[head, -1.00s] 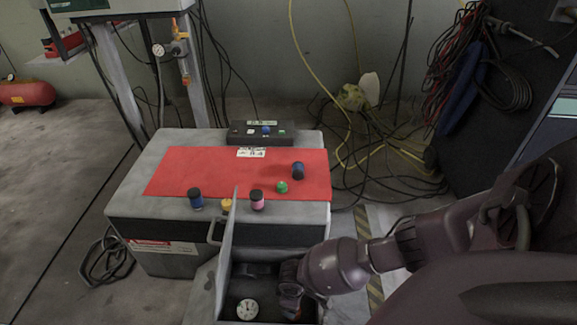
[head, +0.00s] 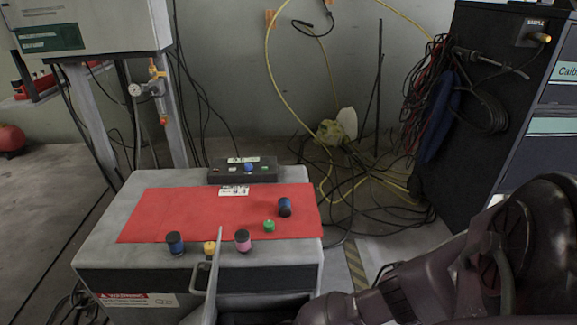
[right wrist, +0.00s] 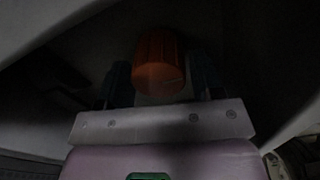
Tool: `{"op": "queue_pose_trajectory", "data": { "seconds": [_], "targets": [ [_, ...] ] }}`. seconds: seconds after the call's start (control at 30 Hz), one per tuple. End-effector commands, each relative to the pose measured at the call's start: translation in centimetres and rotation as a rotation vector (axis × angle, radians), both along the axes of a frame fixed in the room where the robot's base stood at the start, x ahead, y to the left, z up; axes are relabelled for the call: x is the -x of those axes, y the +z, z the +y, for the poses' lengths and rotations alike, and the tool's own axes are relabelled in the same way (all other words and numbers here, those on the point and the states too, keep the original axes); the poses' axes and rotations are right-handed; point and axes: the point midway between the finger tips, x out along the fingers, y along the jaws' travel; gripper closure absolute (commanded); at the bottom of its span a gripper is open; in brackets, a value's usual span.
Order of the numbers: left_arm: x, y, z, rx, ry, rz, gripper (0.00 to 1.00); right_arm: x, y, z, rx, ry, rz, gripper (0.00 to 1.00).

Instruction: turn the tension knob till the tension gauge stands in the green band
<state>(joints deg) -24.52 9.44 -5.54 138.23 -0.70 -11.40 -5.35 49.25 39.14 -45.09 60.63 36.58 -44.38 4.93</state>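The orange ribbed tension knob (right wrist: 158,60) shows in the right wrist view, inside a dark compartment. My right gripper (right wrist: 160,82) has one dark finger on each side of it, with no clear gap, so it looks shut on the knob; the picture is dim. In the head view my right arm reaches down to the open compartment at the front of the grey machine (head: 100,240), and its gripper is below the frame. The tension gauge is not in any current view, so its reading cannot be told. My left gripper is not in view.
An open hatch panel (head: 213,280) stands upright left of my right arm. A control box (head: 243,170) is behind. A black cabinet (head: 490,100) stands at the right.

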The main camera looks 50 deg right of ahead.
Motion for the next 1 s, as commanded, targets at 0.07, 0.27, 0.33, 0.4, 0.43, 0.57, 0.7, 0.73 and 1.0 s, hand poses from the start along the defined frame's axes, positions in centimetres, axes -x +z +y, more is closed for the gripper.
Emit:
{"op": "queue_pose_trajectory", "data": {
  "seconds": [0.07,0.27,0.33,0.4,0.43,0.57,0.7,0.73,1.0],
  "targets": [
    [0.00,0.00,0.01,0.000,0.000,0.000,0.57,0.03,-0.01,-0.01,0.000,0.000,0.000,0.51],
    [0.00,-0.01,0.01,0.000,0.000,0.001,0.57,0.06,-0.02,-0.02,0.000,0.000,0.001,0.75],
    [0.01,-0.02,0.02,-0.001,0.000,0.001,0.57,0.07,-0.03,-0.03,0.001,0.003,0.001,0.75],
    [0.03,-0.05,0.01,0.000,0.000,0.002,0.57,0.09,-0.05,-0.03,0.001,0.010,0.001,0.75],
    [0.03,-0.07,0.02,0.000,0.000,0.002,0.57,0.10,-0.06,-0.03,0.001,0.016,0.001,0.75],
    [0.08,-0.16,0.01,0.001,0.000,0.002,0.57,0.16,-0.11,-0.05,0.001,0.058,0.002,0.75],
    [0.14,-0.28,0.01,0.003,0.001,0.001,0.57,0.24,-0.18,-0.07,0.002,0.139,0.004,0.75],
    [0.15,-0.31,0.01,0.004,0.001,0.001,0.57,0.26,-0.19,-0.06,0.001,0.161,0.004,0.75],
    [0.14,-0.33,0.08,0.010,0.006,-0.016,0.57,0.39,-0.25,-0.01,0.002,0.389,0.006,0.75]
  ]
}}
